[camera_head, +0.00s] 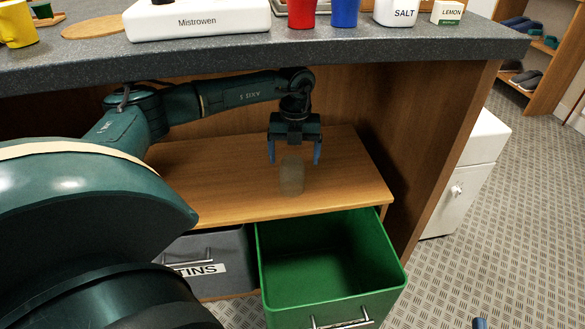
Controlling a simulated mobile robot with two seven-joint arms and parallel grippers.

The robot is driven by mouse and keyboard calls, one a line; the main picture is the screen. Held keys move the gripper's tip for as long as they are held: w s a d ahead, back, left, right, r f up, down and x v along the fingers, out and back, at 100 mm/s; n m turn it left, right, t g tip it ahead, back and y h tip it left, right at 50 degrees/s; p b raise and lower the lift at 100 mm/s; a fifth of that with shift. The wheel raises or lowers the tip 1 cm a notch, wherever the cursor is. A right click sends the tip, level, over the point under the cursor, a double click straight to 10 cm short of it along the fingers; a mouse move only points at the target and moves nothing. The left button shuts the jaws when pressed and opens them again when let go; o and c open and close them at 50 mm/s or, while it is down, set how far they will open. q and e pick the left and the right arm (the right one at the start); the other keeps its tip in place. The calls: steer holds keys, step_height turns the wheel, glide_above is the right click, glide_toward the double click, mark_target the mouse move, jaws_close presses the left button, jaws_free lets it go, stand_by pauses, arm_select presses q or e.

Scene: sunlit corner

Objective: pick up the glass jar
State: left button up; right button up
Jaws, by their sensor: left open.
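The glass jar (292,178) is a small, see-through, brownish cylinder. It stands upright on a wooden shelf (220,185) under the counter, near the shelf's front edge. My left gripper (294,155) points down with its two blue fingers apart. The fingertips are at the height of the jar's top in the picture, one to each side of it. I cannot tell whether the fingers are around the jar or behind it. The gripper holds nothing.
The grey counter (400,48) overhangs the shelf and carries cups and boxes. An empty green drawer (330,255) stands open below the shelf, beside a grey bin (220,250) labelled TINS. A wooden side panel (440,135) bounds the shelf at right.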

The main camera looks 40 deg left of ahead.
mark_target(292, 177)
arm_select(q)
steer(key=shift+w+a+f, duration=0.1)
steer(key=shift+w+f, duration=0.05)
steer(key=shift+f, duration=0.4)
steer(key=f+b, duration=0.1)
steer(key=f, duration=0.1)
steer(key=s+f+b, duration=0.1)
steer(key=f+b, duration=0.1)
steer(key=f, duration=0.1)
steer(key=shift+f+b, duration=0.25)
steer(key=shift+b, duration=0.05)
steer(key=shift+f, duration=0.5)
arm_select(e)
steer(key=shift+w+a+r+n+t+y, duration=0.1)
steer(key=shift+w+r+n+t+y, duration=0.2)
steer(key=shift+r+y, duration=0.2)
steer(key=shift+w+a+r+n+t+y, duration=0.1)
steer(key=shift+w+r+n+t+y, duration=0.15)
steer(key=shift+r+y, duration=0.2)
arm_select(q)
steer(key=shift+c, duration=0.5)
steer(key=c, duration=1.1)
steer(key=shift+r, duration=0.2)
arm_select(e)
steer(key=shift+r, duration=0.1)
